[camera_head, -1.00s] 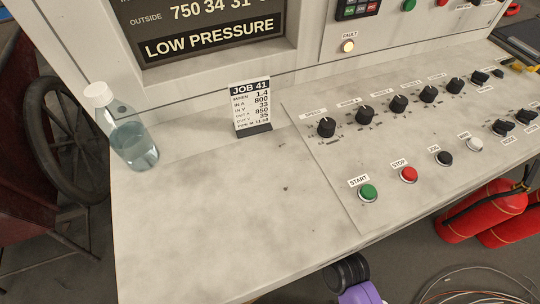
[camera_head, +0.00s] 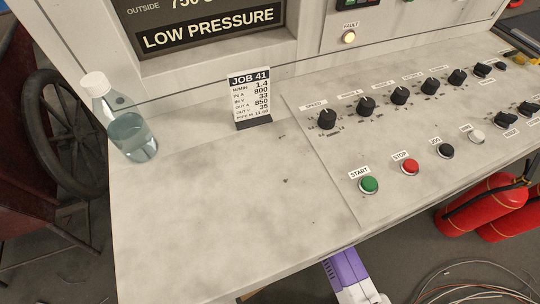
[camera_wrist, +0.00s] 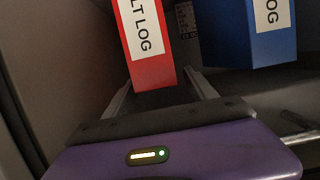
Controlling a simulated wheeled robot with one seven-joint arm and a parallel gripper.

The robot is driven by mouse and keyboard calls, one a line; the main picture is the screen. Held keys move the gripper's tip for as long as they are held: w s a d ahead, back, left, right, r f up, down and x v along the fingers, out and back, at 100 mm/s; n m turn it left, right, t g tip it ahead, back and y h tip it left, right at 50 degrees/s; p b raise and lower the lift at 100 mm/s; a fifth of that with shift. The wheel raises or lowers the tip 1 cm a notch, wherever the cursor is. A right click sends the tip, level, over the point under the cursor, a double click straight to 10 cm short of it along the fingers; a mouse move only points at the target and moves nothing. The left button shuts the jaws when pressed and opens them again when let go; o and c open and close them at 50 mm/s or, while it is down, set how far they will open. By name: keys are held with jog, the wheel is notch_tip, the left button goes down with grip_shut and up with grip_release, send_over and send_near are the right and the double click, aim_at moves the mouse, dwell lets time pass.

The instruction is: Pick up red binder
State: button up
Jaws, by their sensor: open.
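The red binder (camera_wrist: 147,50) stands upright in the upper middle of the wrist view, with a white label ending in "LT LOG" on its spine. Its top is cut off by the frame. My gripper (camera_wrist: 159,80) is open, with its two pale fingers pointing toward the binder, one on each side of its lower end. I cannot tell whether the fingers touch it or how far they reach along it. In the head view the binder and gripper are hidden; only part of my arm shows below the console edge.
A blue binder (camera_wrist: 248,35) stands just right of the red one in a dark space. The console desk (camera_head: 200,215) overhangs my arm and carries a bottle (camera_head: 127,125), a job card (camera_head: 250,97) and several knobs.

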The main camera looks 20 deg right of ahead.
jog(key=shift+x, duration=1.3)
grip_shut()
jog(key=shift+r, duration=0.1)
